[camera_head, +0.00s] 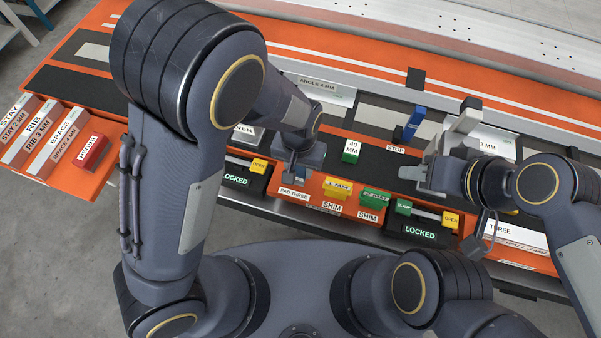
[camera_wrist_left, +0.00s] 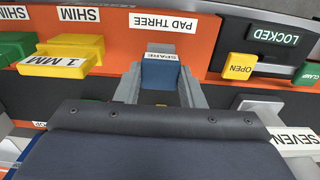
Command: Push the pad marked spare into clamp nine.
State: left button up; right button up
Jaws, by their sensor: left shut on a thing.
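The spare pad (camera_wrist_left: 160,76) is a blue block with a white SPARE label, in the left wrist view. My left gripper (camera_wrist_left: 160,88) is shut on it, one grey finger on each side. The pad is just by the orange strip at the PAD THREE label (camera_wrist_left: 166,22); I cannot tell whether it rests there. In the head view my left gripper (camera_head: 292,172) is above the PAD THREE label and mostly hides the pad. My right gripper (camera_head: 412,172) is near the STOP label; its finger gap is unclear. I see no readable label for clamp nine.
Locked clamps with yellow OPEN tabs stand left (camera_head: 258,167) and right (camera_head: 450,221). The yellow 1 MM shim (camera_head: 337,188) and green shim (camera_head: 374,197) sit beside PAD THREE. A green 40 MM block (camera_head: 351,151) and blue stop (camera_head: 413,124) stand behind. A red block (camera_head: 91,151) lies left.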

pick_arm(q)
jog(key=shift+f+b, duration=0.7)
jog(key=shift+f, duration=0.3)
jog(key=o, duration=1.2)
jog(key=shift+c, duration=0.2)
jog(key=shift+r, duration=0.15)
notch_tip(320, 180, up, 9)
jog(key=p, duration=0.7)
jog(key=shift+p, duration=0.35)
jog(key=s+a+r+n+t+h, duration=0.1)
jog(key=s+a+r+n+h, duration=0.1)
jog(key=a+r, duration=0.45)
jog(key=s+a+r+n+h, duration=0.1)
jog(key=a+r+h, duration=0.2)
jog(key=a+r, duration=0.35)
jog(key=s+a+r+n+t, duration=0.1)
jog(key=s+a+r+t, duration=0.1)
jog(key=s+a, duration=0.1)
jog(key=s+a+r+n+t+y+b, duration=0.1)
jog(key=s+a+r+t, duration=0.1)
jog(key=s+a, duration=0.2)
jog(key=shift+s+a+t, duration=0.3)
jog(key=shift+s, duration=0.6)
